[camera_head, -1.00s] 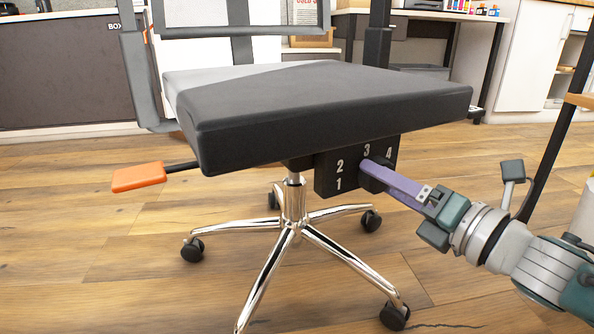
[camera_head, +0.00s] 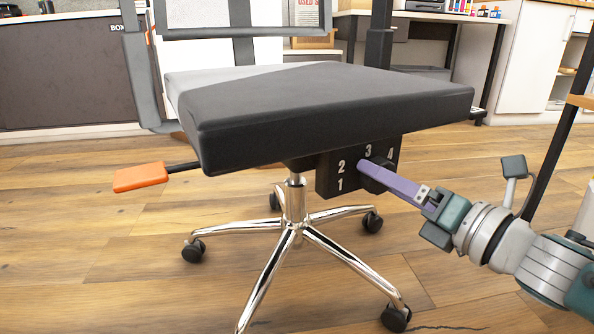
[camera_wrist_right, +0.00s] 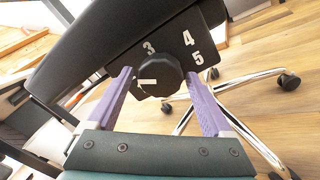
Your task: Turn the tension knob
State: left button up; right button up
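The tension knob (camera_wrist_right: 160,74) is a round black dial with a white mark on its face, on a black numbered plate (camera_wrist_right: 207,20) under the office chair's seat. In the right wrist view the white mark sits at the knob's left, below the 3. My right gripper (camera_head: 370,172) comes in from the right at the knob. Its two purple fingers stand one on each side of the knob in the wrist view, their tips very near its sides. I cannot tell whether they press on it. My left gripper is not in view.
The black seat (camera_head: 320,105) overhangs the knob closely. An orange-tipped lever (camera_head: 141,178) sticks out at the left. The chrome chair base (camera_head: 292,238) on castors stands below. A dark post (camera_head: 560,150) rises at the right. Wooden floor around is mostly clear.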

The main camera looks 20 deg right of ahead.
jog(key=shift+o, duration=0.6)
jog(key=p+v, duration=0.4)
jog(key=v, duration=0.6)
